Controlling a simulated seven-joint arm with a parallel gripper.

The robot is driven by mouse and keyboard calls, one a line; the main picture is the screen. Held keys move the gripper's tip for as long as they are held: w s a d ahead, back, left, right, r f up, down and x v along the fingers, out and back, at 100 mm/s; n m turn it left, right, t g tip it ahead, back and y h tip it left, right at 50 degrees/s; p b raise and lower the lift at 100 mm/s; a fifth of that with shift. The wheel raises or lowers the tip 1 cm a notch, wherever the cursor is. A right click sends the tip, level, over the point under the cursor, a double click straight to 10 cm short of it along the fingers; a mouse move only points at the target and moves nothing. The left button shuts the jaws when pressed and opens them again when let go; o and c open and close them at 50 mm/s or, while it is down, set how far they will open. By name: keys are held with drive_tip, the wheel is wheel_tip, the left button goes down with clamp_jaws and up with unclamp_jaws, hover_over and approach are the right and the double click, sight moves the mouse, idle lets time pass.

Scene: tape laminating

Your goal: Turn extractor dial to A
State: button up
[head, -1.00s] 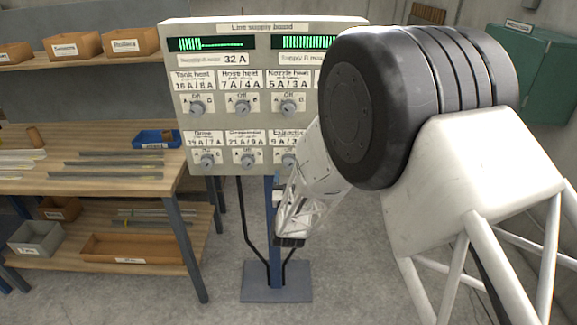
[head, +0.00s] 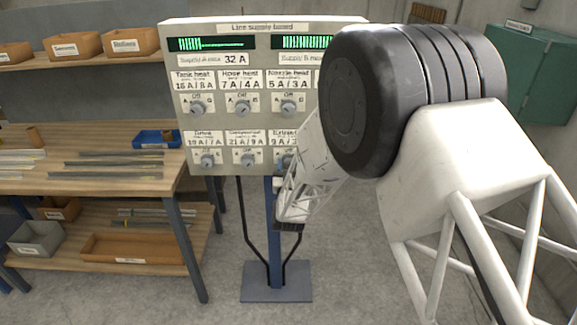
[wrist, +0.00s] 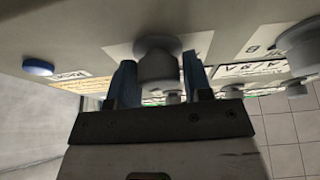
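The line supply board (head: 262,27) stands in front of me with dials in two rows. The extractor dial (head: 281,162) is in the lower row, third from the left, partly hidden by my arm. In the wrist view, a grey dial (wrist: 156,62), apparently the extractor dial, lies between the two blue fingers of my gripper (wrist: 158,80). The fingers are apart, one on each side of the dial; I cannot tell if they touch it. The dial's pointer and letters are not readable here.
Neighbouring dials (wrist: 300,48) are to the right in the wrist view, and a blue button (wrist: 38,67) is at the left. A workbench (head: 90,185) with strips and bins stands left of the board. A green cabinet (head: 533,75) is at the back right.

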drive_tip(key=shift+c, duration=1.4)
drive_tip(key=shift+d+n+y, duration=0.15)
drive_tip(key=shift+n+y, duration=0.25)
drive_tip(key=shift+n, duration=0.3)
drive_tip(key=n+y, duration=0.2)
drive_tip(key=n, duration=0.2)
drive_tip(key=shift+r, duration=0.1)
drive_tip(key=n+y, duration=0.1)
drive_tip(key=n, duration=0.2)
drive_tip(key=n+g+y, duration=0.1)
drive_tip(key=n, duration=0.2)
drive_tip(key=shift+w+r+y, duration=0.1)
drive_tip(key=shift+r+y, duration=0.05)
drive_tip(key=shift+y, duration=0.25)
drive_tip(key=shift+c, duration=0.3)
drive_tip(key=n+g+y, duration=0.1)
drive_tip(key=n, duration=0.2)
drive_tip(key=n+g, duration=0.1)
drive_tip(key=n, duration=0.2)
drive_tip(key=shift+y, duration=0.4)
drive_tip(key=n+g, duration=0.2)
drive_tip(key=n, duration=0.3)
drive_tip(key=shift+r, duration=0.1)
drive_tip(key=shift+g, duration=0.3)
